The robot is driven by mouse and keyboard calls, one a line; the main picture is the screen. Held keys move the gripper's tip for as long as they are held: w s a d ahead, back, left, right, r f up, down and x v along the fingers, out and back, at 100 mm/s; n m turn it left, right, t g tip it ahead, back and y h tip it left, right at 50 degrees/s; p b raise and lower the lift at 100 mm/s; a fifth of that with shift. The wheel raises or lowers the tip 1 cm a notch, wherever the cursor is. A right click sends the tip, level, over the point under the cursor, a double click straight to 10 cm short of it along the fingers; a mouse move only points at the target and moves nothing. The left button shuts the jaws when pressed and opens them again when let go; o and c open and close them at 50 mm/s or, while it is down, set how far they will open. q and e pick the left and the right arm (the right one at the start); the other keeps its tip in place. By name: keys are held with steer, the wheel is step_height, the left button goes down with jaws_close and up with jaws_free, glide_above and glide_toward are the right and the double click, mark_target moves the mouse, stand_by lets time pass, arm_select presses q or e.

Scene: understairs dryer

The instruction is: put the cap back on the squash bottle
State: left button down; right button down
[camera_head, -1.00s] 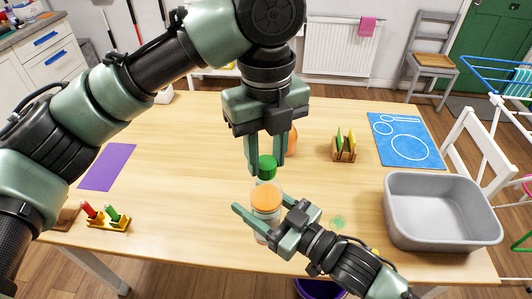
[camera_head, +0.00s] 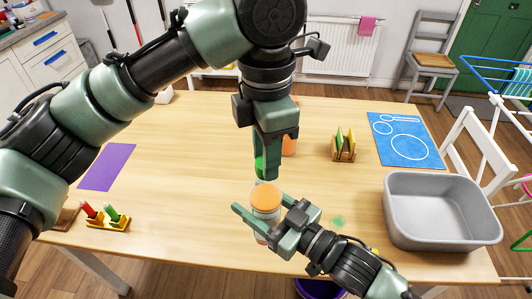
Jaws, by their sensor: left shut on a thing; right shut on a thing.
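The squash bottle (camera_head: 265,199) stands near the front middle of the table, with orange showing at its top and a paler body below. My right gripper (camera_head: 260,210) is shut on the bottle, with its fingers around the body. The green cap (camera_head: 259,164) is in my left gripper (camera_head: 266,170), which is shut on it and points down. The cap is just above and behind the bottle top in the picture, and a finger hides most of it. I cannot tell the exact gap between cap and bottle.
An orange object (camera_head: 290,146) stands behind my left gripper, partly hidden. A grey basin (camera_head: 440,236) is at the right, a blue mat (camera_head: 405,150) behind it. A wooden rack (camera_head: 344,156), a purple mat (camera_head: 107,167) and a yellow peg stand (camera_head: 108,224) are also on the table.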

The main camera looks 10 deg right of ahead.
arm_select(q)
steer(key=shift+w, duration=0.1)
steer(key=c, duration=1)
jaws_free()
steer(key=shift+c, duration=0.2)
steer(key=shift+r, duration=2.3)
steer(key=shift+c, duration=0.3)
